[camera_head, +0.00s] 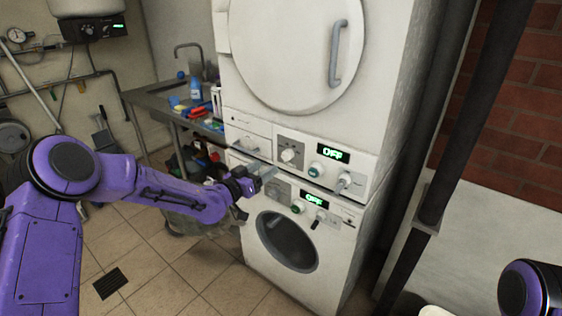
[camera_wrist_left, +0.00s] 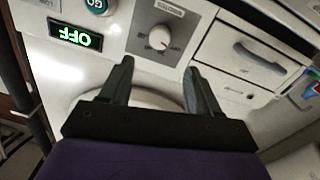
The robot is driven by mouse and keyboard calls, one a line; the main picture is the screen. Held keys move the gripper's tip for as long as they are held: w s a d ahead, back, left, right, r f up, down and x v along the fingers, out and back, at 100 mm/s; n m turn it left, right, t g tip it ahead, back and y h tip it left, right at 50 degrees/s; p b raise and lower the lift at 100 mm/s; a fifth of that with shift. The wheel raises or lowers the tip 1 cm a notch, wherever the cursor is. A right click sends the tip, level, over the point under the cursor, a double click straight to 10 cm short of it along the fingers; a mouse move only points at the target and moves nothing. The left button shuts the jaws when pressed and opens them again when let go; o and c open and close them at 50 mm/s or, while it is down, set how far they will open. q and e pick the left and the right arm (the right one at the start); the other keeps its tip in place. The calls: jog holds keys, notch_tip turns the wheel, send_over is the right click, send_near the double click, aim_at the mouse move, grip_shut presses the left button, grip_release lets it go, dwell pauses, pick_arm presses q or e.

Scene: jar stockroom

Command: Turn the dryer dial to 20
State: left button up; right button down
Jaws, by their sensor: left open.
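The dryer (camera_head: 288,60) is the upper white machine of a stack. Its front panel has a pale round dial (camera_head: 289,154) on a grey plate, left of a green-lit display (camera_head: 332,154) reading OFF. In the left wrist view, turned upside down, the dial (camera_wrist_left: 160,37) has a small red mark; the scale is too small to read. My left gripper (camera_head: 268,172) is open, in front of the panel and lower left of the dial. In the wrist view its fingers (camera_wrist_left: 160,66) are apart with nothing between them, and the dial appears beyond their tips. My right gripper is not in view.
A cluttered sink bench (camera_head: 150,97) is left, dark pipes (camera_head: 450,130) are right. The tiled floor in front is mostly clear.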

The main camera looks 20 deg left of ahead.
aim_at(285, 156)
pick_arm(q)
jog(key=p+x, duration=0.1)
jog(key=x, duration=0.8)
jog(key=shift+d+f, duration=0.15)
jog(key=c, duration=1)
jog(key=shift+f+m+b, duration=0.15)
jog(key=shift+m+b, duration=1.3)
jog(key=shift+m, duration=0.35)
jog(key=shift+c, duration=0.2)
jog(key=m+b, duration=0.3)
jog(key=shift+m, duration=0.3)
jog(key=shift+m+b, duration=0.6)
jog(key=shift+m, duration=0.1)
jog(key=shift+r, duration=0.2)
